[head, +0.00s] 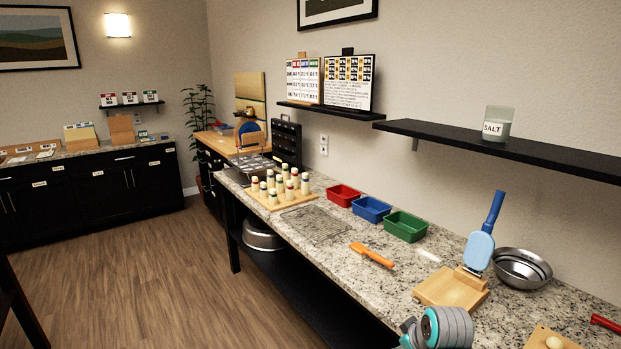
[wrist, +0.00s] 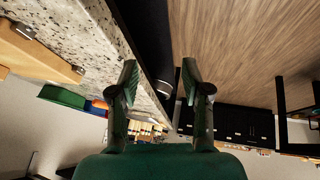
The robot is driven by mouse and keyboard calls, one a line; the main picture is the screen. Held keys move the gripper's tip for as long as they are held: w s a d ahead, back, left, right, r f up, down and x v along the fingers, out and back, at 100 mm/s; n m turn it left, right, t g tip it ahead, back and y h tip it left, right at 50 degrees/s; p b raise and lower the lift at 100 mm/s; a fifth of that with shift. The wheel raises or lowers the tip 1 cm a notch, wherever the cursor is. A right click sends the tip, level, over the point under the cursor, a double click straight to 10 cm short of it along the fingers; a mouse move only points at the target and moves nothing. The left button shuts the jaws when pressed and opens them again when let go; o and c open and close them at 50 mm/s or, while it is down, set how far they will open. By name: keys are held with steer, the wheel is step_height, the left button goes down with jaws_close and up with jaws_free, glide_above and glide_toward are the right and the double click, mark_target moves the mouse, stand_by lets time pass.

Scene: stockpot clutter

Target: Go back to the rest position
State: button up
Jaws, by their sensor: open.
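My gripper (wrist: 157,85) shows in the wrist view with its two green fingers spread apart and nothing between them. The wrist view is upside down, with the counter's edge and the wood floor beyond the fingers. In the head view, part of my arm (head: 447,327) shows at the bottom, in front of the counter's near edge. The fingers cannot be made out there.
The granite counter (head: 395,285) holds a wooden stand (head: 452,290) with a blue paddle (head: 480,250), a steel bowl (head: 522,268), an orange-handled tool (head: 372,255), and red (head: 343,195), blue (head: 371,209) and green (head: 405,226) bins. Open floor (head: 150,270) lies left.

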steer(key=s+a+f+m+t, duration=0.2)
steer(key=s+f, duration=1)
steer(key=f, duration=0.1)
steer(key=s+a+f+m+t, duration=0.1)
steer(key=s+f, duration=0.1)
steer(key=s, duration=0.5)
steer(key=s+f+m+t, duration=0.1)
steer(key=s+f, duration=0.1)
steer(key=s, duration=0.5)
steer(key=s+r+m+t, duration=0.1)
steer(key=s+r, duration=0.4)
steer(key=s, duration=0.4)
steer(key=s+r+t, duration=0.2)
steer(key=s+r, duration=0.4)
steer(key=s, duration=0.2)
steer(key=s+a+r+m+t, duration=0.1)
steer(key=s+r, duration=0.4)
steer(key=s, duration=0.4)
steer(key=shift+s+r+m+t+h, duration=0.3)
steer(key=shift+r+h, duration=0.1)
steer(key=shift+a, duration=0.1)
